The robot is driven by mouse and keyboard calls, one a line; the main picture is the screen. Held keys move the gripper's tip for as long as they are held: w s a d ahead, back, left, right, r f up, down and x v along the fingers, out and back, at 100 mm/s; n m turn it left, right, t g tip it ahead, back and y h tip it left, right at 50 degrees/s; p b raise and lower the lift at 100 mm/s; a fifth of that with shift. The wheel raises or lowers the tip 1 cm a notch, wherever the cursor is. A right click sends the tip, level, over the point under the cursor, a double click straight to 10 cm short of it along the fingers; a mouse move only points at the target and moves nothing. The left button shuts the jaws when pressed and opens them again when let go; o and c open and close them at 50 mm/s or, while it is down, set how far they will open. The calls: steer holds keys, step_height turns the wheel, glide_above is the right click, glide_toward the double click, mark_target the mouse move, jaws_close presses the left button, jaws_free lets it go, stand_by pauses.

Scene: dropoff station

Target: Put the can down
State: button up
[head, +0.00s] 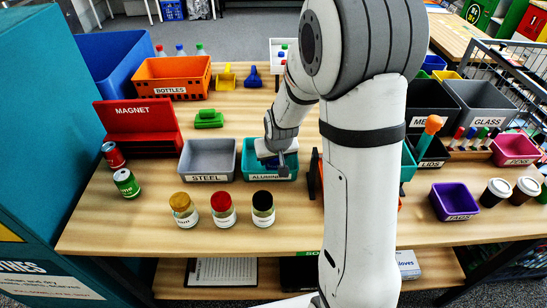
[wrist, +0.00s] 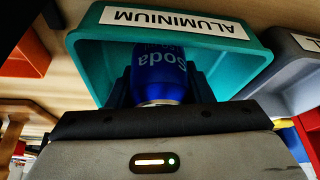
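In the wrist view a blue soda can (wrist: 160,72) sits between the dark fingers of my gripper (wrist: 155,88). The can is inside or just over the teal bin labelled ALUMINIUM (wrist: 240,70). In the head view my gripper (head: 279,165) points down into the same teal bin (head: 272,177), and the can there is mostly hidden by it. The fingers lie close against both sides of the can. Whether the can touches the bin floor cannot be seen.
The grey STEEL bin (head: 208,162) stands directly left of the teal bin. Three jars (head: 223,209) stand in front. A red can (head: 113,155) and a green can (head: 126,183) stand at the left. A red MAGNET box (head: 138,125) and orange BOTTLES bin (head: 172,77) are behind.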

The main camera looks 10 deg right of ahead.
steer(key=o, duration=0.4)
steer(key=shift+o, duration=0.2)
steer(key=shift+r, duration=0.1)
steer(key=shift+r+p, duration=0.5)
steer(key=shift+p, duration=0.15)
steer(key=v, duration=1.1)
steer(key=s+r+g, duration=0.1)
steer(key=s+r, duration=0.1)
steer(key=s, duration=0.7)
steer(key=s+d+r, duration=0.1)
steer(key=s+r, duration=0.2)
steer(key=s, duration=0.7)
steer(key=shift+s+g+b, duration=0.25)
steer(key=shift+g+b, duration=0.1)
steer(key=shift+g, duration=0.05)
